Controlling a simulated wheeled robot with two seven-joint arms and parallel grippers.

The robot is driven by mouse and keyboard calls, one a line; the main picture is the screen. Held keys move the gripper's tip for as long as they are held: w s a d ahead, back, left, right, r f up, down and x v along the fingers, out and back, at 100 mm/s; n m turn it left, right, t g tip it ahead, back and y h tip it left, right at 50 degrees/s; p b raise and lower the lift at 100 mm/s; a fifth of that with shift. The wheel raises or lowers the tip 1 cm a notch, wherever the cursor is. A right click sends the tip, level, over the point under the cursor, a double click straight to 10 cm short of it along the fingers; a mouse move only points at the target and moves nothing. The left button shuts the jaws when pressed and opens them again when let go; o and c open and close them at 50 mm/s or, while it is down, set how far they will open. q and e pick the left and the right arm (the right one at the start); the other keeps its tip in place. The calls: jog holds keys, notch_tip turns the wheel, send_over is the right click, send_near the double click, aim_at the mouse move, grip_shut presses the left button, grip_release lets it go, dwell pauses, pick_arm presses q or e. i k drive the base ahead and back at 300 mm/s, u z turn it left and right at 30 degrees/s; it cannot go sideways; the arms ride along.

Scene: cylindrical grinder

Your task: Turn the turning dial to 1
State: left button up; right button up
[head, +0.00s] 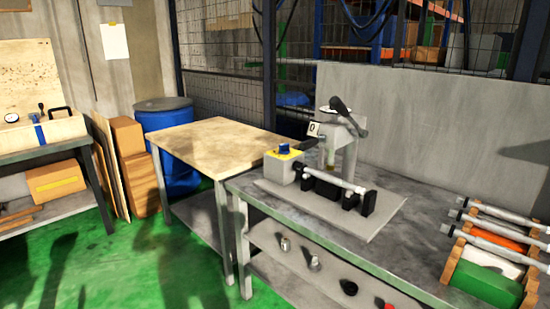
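The cylindrical grinder (337,150) stands on a grey plate on the metal bench. A small blue knob (284,148) sits on the yellow top of the grinder's grey box at its left end; it looks like the turning dial. Its markings are too small to read. A white tag (313,129) showing "0" is just right of and above the knob. A dark lever (348,115) tops the grinder's upright. A light cylindrical bar (335,178) lies across the black supports in front. Neither of my grippers is in view.
A wooden-topped table (215,143) stands left of the metal bench (400,250), its top clear. A rack (485,272) with several metal bars is at the right. A blue barrel (166,118) stands behind. Green floor is open at the lower left.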

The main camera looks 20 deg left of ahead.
aim_at(284, 149)
jog(key=u, duration=1.9)
jog(key=i, duration=1.5)
jog(key=z, duration=0.8)
jog(key=i, duration=1.25)
jog(key=z, duration=1.15)
